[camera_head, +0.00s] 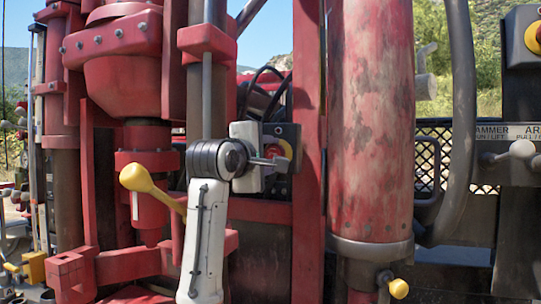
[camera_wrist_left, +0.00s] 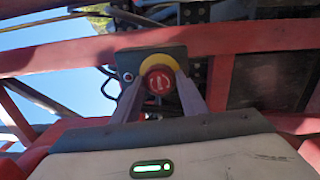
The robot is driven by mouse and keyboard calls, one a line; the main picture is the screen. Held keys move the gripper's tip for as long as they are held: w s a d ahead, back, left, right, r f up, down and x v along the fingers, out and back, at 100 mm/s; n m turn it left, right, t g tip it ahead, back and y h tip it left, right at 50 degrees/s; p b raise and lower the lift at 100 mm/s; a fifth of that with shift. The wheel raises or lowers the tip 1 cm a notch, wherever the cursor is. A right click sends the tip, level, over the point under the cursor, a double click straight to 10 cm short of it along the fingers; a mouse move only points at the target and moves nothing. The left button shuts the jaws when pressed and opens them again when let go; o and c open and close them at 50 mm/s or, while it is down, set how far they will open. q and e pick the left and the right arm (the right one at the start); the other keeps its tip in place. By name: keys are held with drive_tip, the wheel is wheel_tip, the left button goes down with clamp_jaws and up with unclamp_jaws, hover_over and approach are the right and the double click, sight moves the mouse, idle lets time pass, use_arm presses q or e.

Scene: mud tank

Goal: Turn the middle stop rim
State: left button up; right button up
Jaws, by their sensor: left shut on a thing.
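The middle stop is a red button (camera_wrist_left: 158,82) with a yellow ring (camera_wrist_left: 160,63) behind it, on a dark box (camera_wrist_left: 135,62). In the head view its red part (camera_head: 286,149) shows beside my left gripper (camera_head: 278,162), on the same dark box among the red frame beams. My left gripper also shows in the wrist view (camera_wrist_left: 160,92), one finger on each side of the red button, shut on its rim. The finger tips partly cover the sides of the button and ring. My right gripper is not in view.
Another yellow stop housing (camera_head: 531,36) is at the top right. A yellow-knobbed lever (camera_head: 137,177) juts out left of my left arm. A thick red cylinder (camera_head: 371,120) stands right of the stop, with a red upright beam (camera_head: 308,180) between. Red machinery (camera_head: 125,75) crowds the left.

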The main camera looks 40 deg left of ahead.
use_arm(q)
drive_tip(key=o, duration=1)
drive_tip(key=shift+w+d, duration=0.1)
drive_tip(key=shift+o, duration=0.2)
drive_tip(key=b+v, duration=0.2)
drive_tip(key=v, duration=0.8)
drive_tip(key=shift+b, duration=0.3)
drive_tip(key=shift+f, duration=0.1)
